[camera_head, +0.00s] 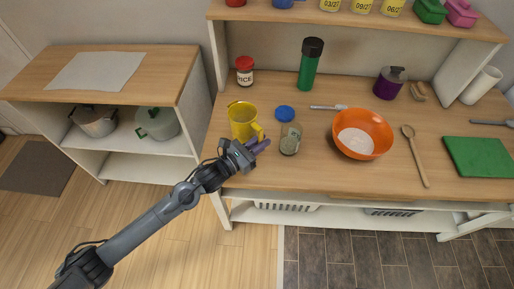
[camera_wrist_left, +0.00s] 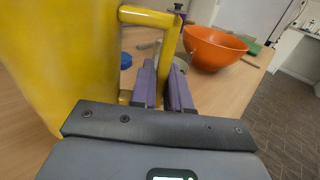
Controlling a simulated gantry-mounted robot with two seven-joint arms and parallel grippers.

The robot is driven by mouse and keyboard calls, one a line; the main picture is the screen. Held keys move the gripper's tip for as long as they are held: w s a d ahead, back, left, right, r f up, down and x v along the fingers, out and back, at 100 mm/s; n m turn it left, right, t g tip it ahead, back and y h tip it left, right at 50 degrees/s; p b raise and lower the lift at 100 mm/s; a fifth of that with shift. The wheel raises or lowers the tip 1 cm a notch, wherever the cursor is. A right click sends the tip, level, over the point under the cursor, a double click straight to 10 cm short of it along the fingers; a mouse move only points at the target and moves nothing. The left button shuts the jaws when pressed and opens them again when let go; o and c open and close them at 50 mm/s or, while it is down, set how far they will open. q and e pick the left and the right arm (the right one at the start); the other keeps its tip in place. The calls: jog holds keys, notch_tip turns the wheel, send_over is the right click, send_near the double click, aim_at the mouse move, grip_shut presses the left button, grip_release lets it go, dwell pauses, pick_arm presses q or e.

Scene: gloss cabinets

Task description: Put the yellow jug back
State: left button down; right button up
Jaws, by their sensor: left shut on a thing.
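The yellow jug (camera_head: 241,119) stands upright near the left end of the wooden counter, its handle turned to the right and front. My left gripper (camera_head: 259,145) is at the handle, shut on it. In the left wrist view, the jug's body (camera_wrist_left: 60,60) fills the left side, and its handle (camera_wrist_left: 172,55) runs down behind the purple fingers of the left gripper (camera_wrist_left: 163,88). The exact contact is partly hidden by the fingers. My right gripper is not in view.
A jar (camera_head: 290,139) stands just right of the jug, with a blue lid (camera_head: 285,113) behind it. An orange bowl (camera_head: 363,134) is further right; a spice jar (camera_head: 245,71) and green bottle (camera_head: 311,64) stand behind. Above is a shelf (camera_head: 290,16). The left cabinet (camera_head: 190,75) holds pots below.

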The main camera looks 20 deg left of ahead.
pick_arm(q)
jog(key=shift+w+a+f, duration=0.4)
jog(key=shift+a, duration=0.2)
jog(key=shift+f, duration=1.95)
jog(key=shift+f, duration=0.1)
jog(key=shift+f+b, duration=0.15)
jog(key=shift+b, duration=0.15)
jog(key=c, duration=1.1)
grip_release()
jog(key=shift+r+p, duration=0.2)
jog(key=shift+p, duration=0.1)
